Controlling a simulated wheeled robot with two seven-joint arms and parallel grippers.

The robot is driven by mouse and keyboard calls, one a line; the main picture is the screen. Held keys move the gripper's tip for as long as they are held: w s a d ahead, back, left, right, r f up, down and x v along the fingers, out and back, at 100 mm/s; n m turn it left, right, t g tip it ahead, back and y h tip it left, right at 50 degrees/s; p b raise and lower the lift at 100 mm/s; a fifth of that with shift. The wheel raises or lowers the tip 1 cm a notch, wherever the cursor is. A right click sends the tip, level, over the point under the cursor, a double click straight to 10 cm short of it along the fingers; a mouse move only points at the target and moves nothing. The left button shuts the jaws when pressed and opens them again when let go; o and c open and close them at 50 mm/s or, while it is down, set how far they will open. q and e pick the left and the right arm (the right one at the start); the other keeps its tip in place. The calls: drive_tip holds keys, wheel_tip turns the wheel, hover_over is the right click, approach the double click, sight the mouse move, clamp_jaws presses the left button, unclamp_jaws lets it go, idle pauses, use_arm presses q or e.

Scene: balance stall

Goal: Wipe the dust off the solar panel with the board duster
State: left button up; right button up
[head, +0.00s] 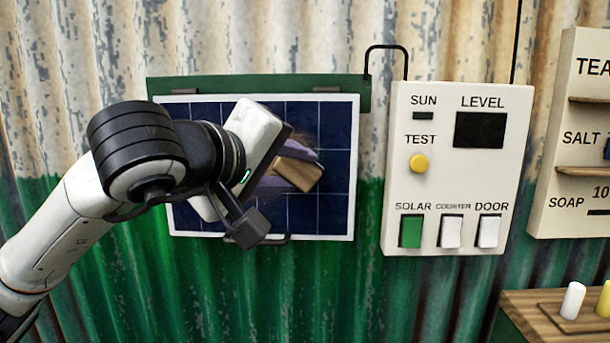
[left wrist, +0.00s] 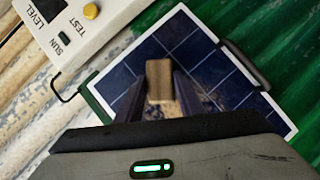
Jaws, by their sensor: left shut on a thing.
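The solar panel (head: 335,200) is a dark blue gridded sheet with a white frame, mounted upright on the corrugated wall. My left gripper (head: 300,174) is in front of its middle, shut on the wooden board duster (head: 308,176). In the left wrist view the duster (left wrist: 159,80) sits between the two fingers, over the panel (left wrist: 205,58). A brownish patch of dust (left wrist: 190,103) shows beside the fingers there. I cannot tell whether the duster touches the panel. My arm hides the panel's left part in the head view. My right gripper is not in view.
A white control box (head: 460,165) with a yellow test button, a small dark display and several switches is right of the panel. A shelf board (head: 575,140) is further right. A wooden ledge (head: 530,308) with small pegs is at lower right.

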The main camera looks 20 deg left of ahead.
use_arm(q)
drive_tip(key=shift+a, duration=0.7)
drive_tip(key=shift+s+a+r+b, duration=0.9)
drive_tip(key=shift+s+a+b, duration=0.95)
drive_tip(key=shift+a, duration=5.45)
drive_tip(key=shift+w+d+f+p, duration=0.1)
drive_tip(key=shift+w+d+p, duration=0.65)
drive_tip(key=shift+d, duration=2.3)
drive_tip(key=shift+w+d+r+p, duration=0.1)
drive_tip(key=shift+w+d+p, duration=0.6)
drive_tip(key=shift+d, duration=2.4)
drive_tip(key=shift+w+d+f+p, duration=0.1)
drive_tip(key=shift+w+d+p, duration=0.6)
drive_tip(key=shift+d, duration=2.35)
